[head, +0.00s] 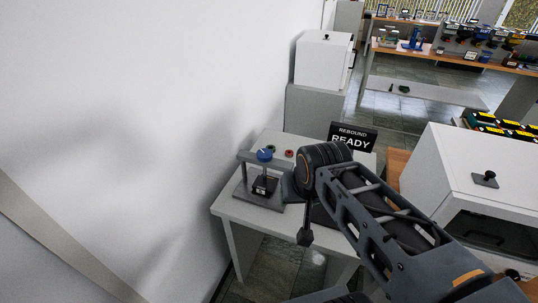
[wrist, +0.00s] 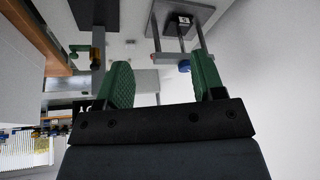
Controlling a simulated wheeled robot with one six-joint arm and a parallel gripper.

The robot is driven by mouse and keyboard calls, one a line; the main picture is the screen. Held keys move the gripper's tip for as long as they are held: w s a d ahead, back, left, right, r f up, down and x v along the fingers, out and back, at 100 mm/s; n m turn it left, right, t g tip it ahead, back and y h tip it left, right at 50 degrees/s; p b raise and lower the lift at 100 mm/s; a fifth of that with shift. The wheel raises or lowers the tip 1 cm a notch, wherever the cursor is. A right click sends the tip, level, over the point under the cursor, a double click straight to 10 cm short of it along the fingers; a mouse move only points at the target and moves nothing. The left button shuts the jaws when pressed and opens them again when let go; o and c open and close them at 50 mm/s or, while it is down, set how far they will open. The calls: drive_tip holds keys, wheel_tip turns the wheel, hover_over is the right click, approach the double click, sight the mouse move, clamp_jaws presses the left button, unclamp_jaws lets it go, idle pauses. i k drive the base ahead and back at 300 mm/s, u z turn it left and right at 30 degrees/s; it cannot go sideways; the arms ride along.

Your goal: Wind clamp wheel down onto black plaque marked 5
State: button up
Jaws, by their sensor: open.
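The clamp stands on a grey table against the wall in the head view, with a blue wheel (head: 264,154) on top of its crossbar. A black plaque (head: 265,186) lies under the crossbar on the clamp's base, and a gap shows between bar and plaque. In the wrist view the blue wheel (wrist: 184,66) and the plaque with a pale mark (wrist: 184,20) appear beyond the fingers, near the right one. My gripper (wrist: 164,77) is open, its green fingers apart with nothing between them. It is apart from the wheel; my arm hides it in the head view.
A black "REBOUND READY" sign (head: 352,138) stands at the table's back right. Small green and red items (head: 289,153) lie behind the clamp. White cabinets stand behind (head: 322,60) and at right (head: 470,170). The wall is close on the clamp's left.

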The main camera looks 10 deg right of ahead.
sight(263, 155)
drive_tip(key=k, duration=1.25)
drive_tip(key=u, duration=0.75)
drive_tip(key=i, duration=1.4)
drive_tip(key=z, duration=0.6)
drive_tip(key=i, duration=0.35)
drive_tip(key=z, duration=0.3)
